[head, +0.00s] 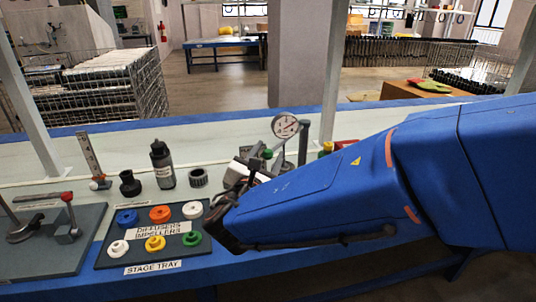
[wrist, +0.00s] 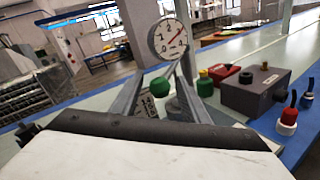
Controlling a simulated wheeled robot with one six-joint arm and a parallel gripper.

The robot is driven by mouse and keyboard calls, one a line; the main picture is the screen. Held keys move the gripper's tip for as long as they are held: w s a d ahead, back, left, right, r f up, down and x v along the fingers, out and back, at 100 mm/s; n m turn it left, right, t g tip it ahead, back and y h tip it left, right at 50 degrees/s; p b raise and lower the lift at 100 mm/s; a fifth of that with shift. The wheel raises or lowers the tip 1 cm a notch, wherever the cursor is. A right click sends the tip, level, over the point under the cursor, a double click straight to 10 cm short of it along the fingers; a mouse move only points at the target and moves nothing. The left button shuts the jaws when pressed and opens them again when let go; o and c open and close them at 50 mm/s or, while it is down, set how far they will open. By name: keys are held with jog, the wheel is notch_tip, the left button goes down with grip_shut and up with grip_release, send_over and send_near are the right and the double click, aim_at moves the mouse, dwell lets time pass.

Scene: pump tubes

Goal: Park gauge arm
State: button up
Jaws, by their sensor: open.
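A round white dial gauge (head: 285,125) with a red needle stands behind my gripper in the head view, beside a grey upright post (head: 303,145). The gauge face also shows in the wrist view (wrist: 168,38), above the fingertips. A green knob (head: 267,153) is below the gauge. In the wrist view the green knob (wrist: 159,87) appears between the two grey fingers. My gripper (wrist: 161,84) is open, and I cannot tell whether a finger touches the knob. In the head view my blue arm hides much of the gripper and the gauge's base.
A stage tray (head: 105,255) with coloured rings lies left of my gripper. A grey box (wrist: 255,92), a red part (wrist: 224,75) and a red-white bottle (wrist: 288,120) are to the right.

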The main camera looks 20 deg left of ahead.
jog(key=shift+c, duration=0.2)
grip_shut()
jog(key=shift+a, duration=0.1)
